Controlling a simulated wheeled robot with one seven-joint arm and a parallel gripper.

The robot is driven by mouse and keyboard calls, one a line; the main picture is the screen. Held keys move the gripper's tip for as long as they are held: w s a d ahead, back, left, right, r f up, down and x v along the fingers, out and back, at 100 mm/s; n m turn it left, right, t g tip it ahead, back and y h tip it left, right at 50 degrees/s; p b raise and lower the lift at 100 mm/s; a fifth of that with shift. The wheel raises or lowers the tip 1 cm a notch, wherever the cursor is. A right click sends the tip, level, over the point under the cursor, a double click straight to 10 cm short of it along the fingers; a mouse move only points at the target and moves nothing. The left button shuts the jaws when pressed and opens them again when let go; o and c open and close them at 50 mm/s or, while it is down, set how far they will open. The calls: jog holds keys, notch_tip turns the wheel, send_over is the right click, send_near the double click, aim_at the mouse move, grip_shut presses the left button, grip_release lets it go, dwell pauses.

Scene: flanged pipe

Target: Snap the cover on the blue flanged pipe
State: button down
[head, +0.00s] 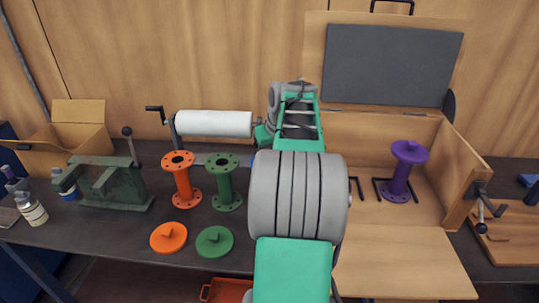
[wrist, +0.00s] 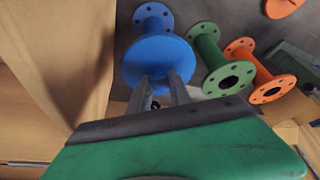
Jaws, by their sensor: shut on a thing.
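In the wrist view, my gripper (wrist: 162,88) is shut on the blue cover (wrist: 157,58), a plain disc gripped from above at its middle. The blue flanged pipe (wrist: 152,18) stands beneath it; its lower flange with bolt holes shows past the disc. The cover lies over the pipe's upper end and hides its top flange. I cannot tell whether the cover is seated or slightly above. In the head view, my arm hides the blue pipe, the cover and my gripper.
A green pipe (head: 224,182) and an orange pipe (head: 182,180) stand open at the left. The green cover (head: 214,241) and orange cover (head: 168,237) lie before them. A purple pipe (head: 401,170) stands in the wooden case (head: 405,262). A green vise (head: 112,185) sits far left.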

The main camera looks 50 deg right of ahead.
jog(key=c, duration=0.6)
grip_release()
jog(key=shift+r+p, duration=2.2)
jog(key=shift+r, duration=0.55)
jog(key=shift+c, duration=0.6)
grip_shut()
jog(key=shift+f, duration=0.2)
